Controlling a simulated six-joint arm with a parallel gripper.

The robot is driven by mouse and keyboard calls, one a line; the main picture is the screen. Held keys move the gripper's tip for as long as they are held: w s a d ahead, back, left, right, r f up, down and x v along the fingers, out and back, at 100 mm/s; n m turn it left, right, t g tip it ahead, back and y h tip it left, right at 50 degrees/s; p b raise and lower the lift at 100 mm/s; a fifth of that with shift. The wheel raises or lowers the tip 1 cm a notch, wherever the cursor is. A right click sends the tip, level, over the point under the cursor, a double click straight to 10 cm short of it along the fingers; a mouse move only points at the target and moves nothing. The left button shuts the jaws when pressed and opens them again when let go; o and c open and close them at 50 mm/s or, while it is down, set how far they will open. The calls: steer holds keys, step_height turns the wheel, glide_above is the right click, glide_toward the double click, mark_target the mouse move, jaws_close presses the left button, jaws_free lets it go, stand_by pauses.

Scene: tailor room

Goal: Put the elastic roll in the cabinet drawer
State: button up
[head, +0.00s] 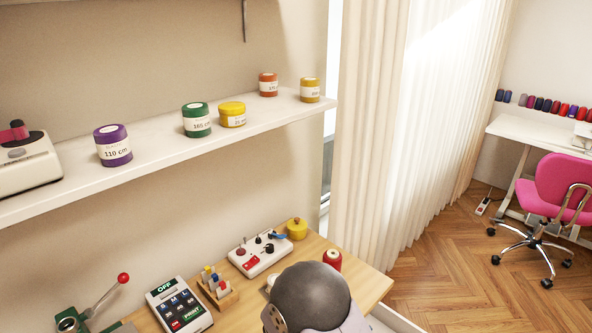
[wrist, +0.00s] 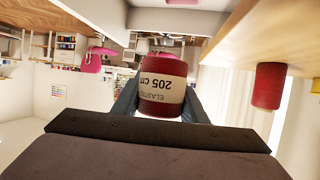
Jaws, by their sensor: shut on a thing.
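The elastic roll (wrist: 162,95), dark red with a white label reading "ELASTIC 205 cm", is between the fingers of my gripper (wrist: 160,100) in the wrist view, which is upside down. My gripper is shut on it, and it is apart from the table. In the head view the grey dome of my arm (head: 310,295) stands over the wooden table, and the gripper and held roll are hidden. No cabinet drawer can be clearly made out in either view.
The wooden table (head: 376,287) carries a red spool (head: 332,259), a yellow pot (head: 297,229), a white control box (head: 260,252), a label printer (head: 179,304) and a lever press (head: 95,307). Several labelled rolls stand on the white shelf (head: 155,160) above. A pink chair (head: 560,190) is far right.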

steer(key=shift+s+a+f+n+t+y, duration=0.25)
steer(key=shift+a+f, duration=0.15)
steer(key=shift+a, duration=0.1)
steer(key=shift+s+a+f+n+t+y, duration=0.15)
steer(key=shift+s+a+f+t, duration=0.1)
steer(key=shift+a+f, duration=0.2)
steer(key=shift+a, duration=0.4)
